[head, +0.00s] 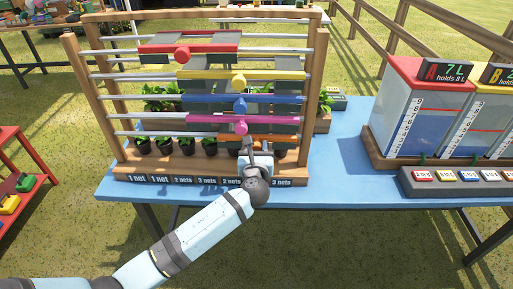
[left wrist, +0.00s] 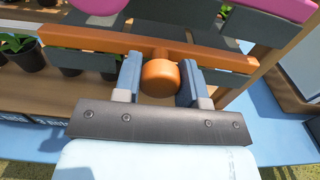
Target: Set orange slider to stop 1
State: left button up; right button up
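The orange slider (head: 285,138) is the lowest coloured bar on the wooden rack, toward the right end of its rail in the head view. In the left wrist view the orange bar (left wrist: 95,42) runs across the picture, and its round orange knob (left wrist: 160,77) faces me. My left gripper (head: 257,148) is at the knob, its fingers (left wrist: 160,82) on either side and appearing to touch it. The fingers partly hide the slider in the head view. No stop numbers can be read on the rail. My right gripper is in neither view.
Red (head: 185,49), yellow (head: 268,75), blue (head: 275,99) and magenta (head: 225,119) sliders sit on rails above. Potted plants (head: 188,146) stand in a row behind the labelled front board (head: 150,179). Liquid tanks (head: 410,110) stand at the right on the blue table (head: 345,170).

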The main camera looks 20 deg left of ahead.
pick_arm(q)
grip_shut()
jog(key=shift+s+a, duration=0.1)
jog(key=shift+a, duration=0.2)
jog(key=s+a+p, duration=0.1)
jog(key=s+a, duration=0.2)
jog(key=a, duration=0.7)
jog(key=s+a+p, duration=0.1)
jog(key=s+a, duration=0.2)
jog(key=a, duration=0.8)
jog(key=s+a+p, duration=0.2)
jog(key=s+a, duration=0.1)
jog(key=a, duration=0.8)
jog(key=shift+s+a, duration=0.15)
jog(key=shift+a, duration=0.05)
jog(key=shift+o, duration=2.1)
grip_release()
jog(key=o, duration=0.3)
jog(key=shift+s+a, duration=0.1)
jog(key=shift+a, duration=0.05)
jog(key=shift+o, duration=0.2)
